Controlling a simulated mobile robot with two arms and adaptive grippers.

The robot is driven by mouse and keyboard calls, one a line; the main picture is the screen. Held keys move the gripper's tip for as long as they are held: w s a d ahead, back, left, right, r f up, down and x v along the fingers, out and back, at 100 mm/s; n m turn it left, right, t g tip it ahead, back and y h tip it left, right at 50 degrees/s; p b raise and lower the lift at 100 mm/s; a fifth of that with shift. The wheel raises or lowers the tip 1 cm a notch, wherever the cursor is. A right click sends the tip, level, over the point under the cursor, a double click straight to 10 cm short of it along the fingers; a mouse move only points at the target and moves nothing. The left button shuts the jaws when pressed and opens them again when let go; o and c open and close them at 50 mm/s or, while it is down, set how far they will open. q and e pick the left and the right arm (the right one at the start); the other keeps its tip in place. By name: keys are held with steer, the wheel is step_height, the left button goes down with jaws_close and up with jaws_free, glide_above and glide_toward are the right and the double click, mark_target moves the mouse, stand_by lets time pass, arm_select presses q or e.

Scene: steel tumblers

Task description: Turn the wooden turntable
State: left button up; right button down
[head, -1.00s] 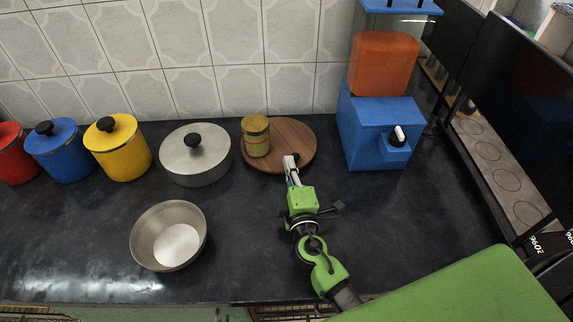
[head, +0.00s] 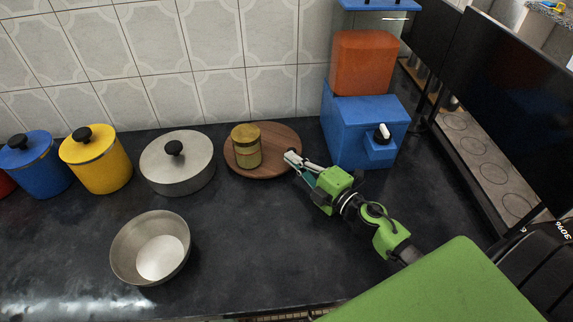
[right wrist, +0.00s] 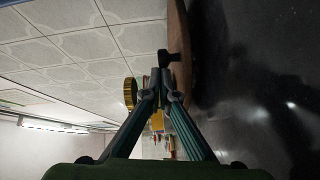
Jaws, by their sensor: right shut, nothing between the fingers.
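The round wooden turntable (head: 272,137) lies flat on the dark counter near the tiled wall. A yellow-brown lidded jar (head: 246,147) stands on its left part. My right gripper (head: 291,158) is at the turntable's right edge, shut with nothing between its fingers. In the right wrist view, the shut fingertips (right wrist: 159,92) are close to a small dark knob (right wrist: 172,57) on the turntable, whose brown edge (right wrist: 178,25) shows above. I cannot tell whether the fingers touch the knob. The jar's yellow lid (right wrist: 130,94) shows left of the fingers. My left gripper is not in view.
A lidded steel pot (head: 178,164) stands left of the turntable, and a blue dispenser with an orange tank (head: 360,62) stands to its right. A steel bowl (head: 150,247) is at the front left. Yellow (head: 96,160) and blue canisters (head: 35,167) stand farther left. The counter's front middle is clear.

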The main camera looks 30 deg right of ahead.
steer(key=shift+w+d+y, duration=0.15)
steer(key=shift+d+y, duration=0.15)
steer(key=shift+d, duration=0.05)
steer(key=shift+w+d, duration=0.35)
steer(key=shift+d, duration=0.25)
steer(key=shift+w+d, duration=0.3)
steer(key=shift+d, duration=0.25)
steer(key=shift+w, duration=0.1)
